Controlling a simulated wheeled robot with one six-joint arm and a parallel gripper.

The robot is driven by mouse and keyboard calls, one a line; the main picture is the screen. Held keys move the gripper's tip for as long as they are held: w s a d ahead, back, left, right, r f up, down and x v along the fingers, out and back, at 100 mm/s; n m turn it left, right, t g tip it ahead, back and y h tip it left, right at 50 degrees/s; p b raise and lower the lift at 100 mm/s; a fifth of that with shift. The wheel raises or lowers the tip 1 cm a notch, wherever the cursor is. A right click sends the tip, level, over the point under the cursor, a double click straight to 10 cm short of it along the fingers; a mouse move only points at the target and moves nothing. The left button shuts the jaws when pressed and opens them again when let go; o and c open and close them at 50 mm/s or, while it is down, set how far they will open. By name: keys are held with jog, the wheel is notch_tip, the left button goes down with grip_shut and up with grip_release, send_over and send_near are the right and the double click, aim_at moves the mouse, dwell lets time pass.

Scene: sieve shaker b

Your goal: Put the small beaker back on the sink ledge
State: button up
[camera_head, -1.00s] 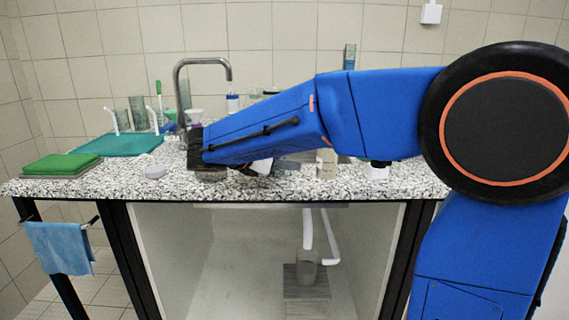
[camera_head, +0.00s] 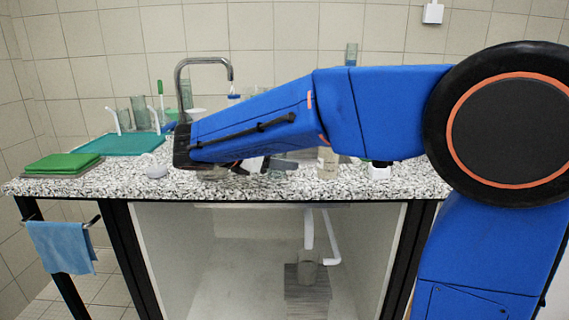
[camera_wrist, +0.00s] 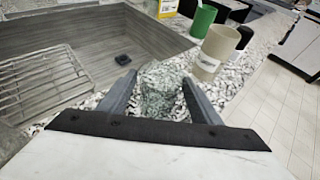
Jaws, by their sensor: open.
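In the wrist view my gripper (camera_wrist: 160,84) is open, with one dark finger on each side of a clear glass vessel that looks like the small beaker (camera_wrist: 160,92). It appears to stand on the speckled counter strip beside the grey sink basin (camera_wrist: 130,35). I cannot tell whether either finger touches the glass.
A beige cup (camera_wrist: 217,48) and a green cup (camera_wrist: 203,20) stand just beyond the fingers. A wire rack (camera_wrist: 45,80) lies in the basin.

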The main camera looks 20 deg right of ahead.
jog(key=v, duration=0.8)
jog(key=shift+s+a+r, duration=0.1)
jog(key=shift+s+a, duration=0.05)
jog(key=shift+a, duration=0.15)
